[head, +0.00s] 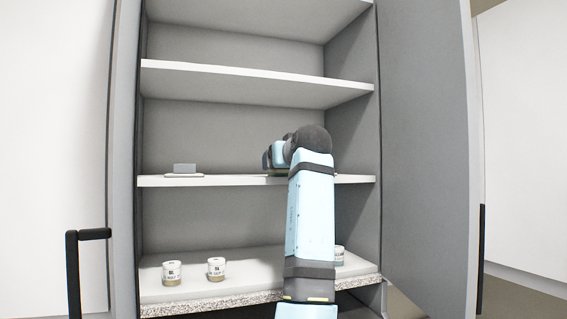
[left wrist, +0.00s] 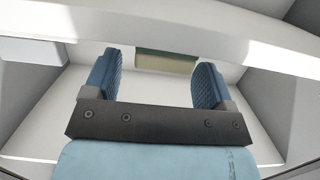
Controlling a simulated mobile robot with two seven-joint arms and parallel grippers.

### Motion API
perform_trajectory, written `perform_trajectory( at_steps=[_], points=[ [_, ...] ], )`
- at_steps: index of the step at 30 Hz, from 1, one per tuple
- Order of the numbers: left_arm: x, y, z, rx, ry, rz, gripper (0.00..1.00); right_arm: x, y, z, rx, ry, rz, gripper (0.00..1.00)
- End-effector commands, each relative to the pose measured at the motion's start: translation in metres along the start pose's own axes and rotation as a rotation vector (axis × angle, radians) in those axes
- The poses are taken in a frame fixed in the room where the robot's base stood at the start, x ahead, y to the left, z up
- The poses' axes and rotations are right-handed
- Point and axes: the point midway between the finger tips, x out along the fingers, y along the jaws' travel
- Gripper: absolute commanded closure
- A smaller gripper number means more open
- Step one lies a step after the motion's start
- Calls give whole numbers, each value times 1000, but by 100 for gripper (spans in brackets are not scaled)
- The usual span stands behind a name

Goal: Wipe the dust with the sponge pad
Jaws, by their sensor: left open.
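The sponge pad (left wrist: 166,63), beige with a dark green layer, shows in the left wrist view ahead of my left gripper (left wrist: 157,66), between the lines of its two blue fingers. The fingers are wide apart, and I see no contact with the pad. In the head view my left gripper (head: 270,158) is at the right part of the middle shelf (head: 225,181), just above its surface. My own wrist hides most of the space there, including most of the pad. I cannot make out any dust. My right gripper is not in view.
A grey block (head: 184,168) on a thin white plate sits at the left of the middle shelf. Two labelled jars (head: 216,269) stand on the lower shelf, with another (head: 339,255) partly behind my arm. An upper shelf (head: 250,82) and side walls bound the space.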

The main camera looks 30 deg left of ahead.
Motion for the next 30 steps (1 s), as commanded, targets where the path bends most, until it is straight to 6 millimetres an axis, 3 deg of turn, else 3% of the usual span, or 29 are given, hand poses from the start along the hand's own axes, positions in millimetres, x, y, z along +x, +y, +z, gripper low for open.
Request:
perform_trajectory(
  at_steps=[4,10,12,30],
  points=[
    [0,0,0,0,0,0,25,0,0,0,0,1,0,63],
    [0,0,0,0,0,0,71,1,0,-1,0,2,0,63],
    [0,0,0,0,0,0,74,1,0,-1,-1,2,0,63],
    [-1,0,-4,0,0,0,74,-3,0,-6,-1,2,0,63]
  ],
)
